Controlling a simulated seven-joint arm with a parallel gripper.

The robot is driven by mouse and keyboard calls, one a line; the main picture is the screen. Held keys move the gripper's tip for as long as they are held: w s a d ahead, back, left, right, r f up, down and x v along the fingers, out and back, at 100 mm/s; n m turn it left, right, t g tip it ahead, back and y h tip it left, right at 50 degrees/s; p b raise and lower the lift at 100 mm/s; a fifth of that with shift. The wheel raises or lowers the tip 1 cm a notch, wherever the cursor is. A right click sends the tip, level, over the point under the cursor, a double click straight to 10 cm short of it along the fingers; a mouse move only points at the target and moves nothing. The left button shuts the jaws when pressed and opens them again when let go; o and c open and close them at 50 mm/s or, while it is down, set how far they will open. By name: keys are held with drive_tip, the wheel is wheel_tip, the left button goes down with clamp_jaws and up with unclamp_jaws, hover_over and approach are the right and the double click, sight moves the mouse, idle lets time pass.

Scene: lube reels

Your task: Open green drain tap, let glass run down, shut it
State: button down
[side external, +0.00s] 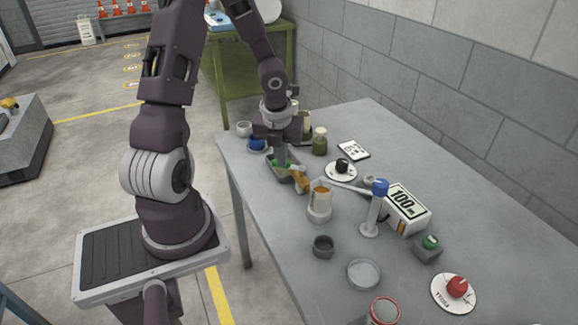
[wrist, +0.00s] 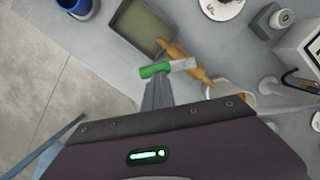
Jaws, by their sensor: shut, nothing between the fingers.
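The green drain tap handle (wrist: 154,71) lies at the tips of my gripper (wrist: 157,82) in the wrist view; I cannot tell whether they touch. My gripper's fingers are shut together with nothing between them, pointing down. A pale tap body and a brass-coloured fitting (wrist: 192,64) run right from the handle. In the side view the green handle (side external: 281,165) is just under my gripper (side external: 281,163), over a grey tray (side external: 292,180). The glass (side external: 320,199), a pale cylinder with amber at its top, stands right of the fitting. Its level is too small to read.
A blue-topped post (side external: 374,206) and a box marked 100 (side external: 407,209) stand to the right. A green button box (side external: 428,247) and a red knob (side external: 457,287) are nearer the front. A dark-green bottle (side external: 319,141) stands behind the tray. The table's left edge is close.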

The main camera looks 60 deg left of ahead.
drive_tip(key=shift+w+a, duration=0.3)
drive_tip(key=shift+a, duration=0.25)
drive_tip(key=shift+w+a, duration=0.3)
drive_tip(key=shift+a, duration=0.25)
drive_tip(key=shift+d, duration=0.15)
drive_tip(key=shift+w+d, duration=0.4)
drive_tip(key=shift+d, duration=0.25)
drive_tip(key=s+d+r, duration=0.1)
drive_tip(key=s+r, duration=0.4)
drive_tip(key=r, duration=0.7)
drive_tip(key=shift+d, duration=0.15)
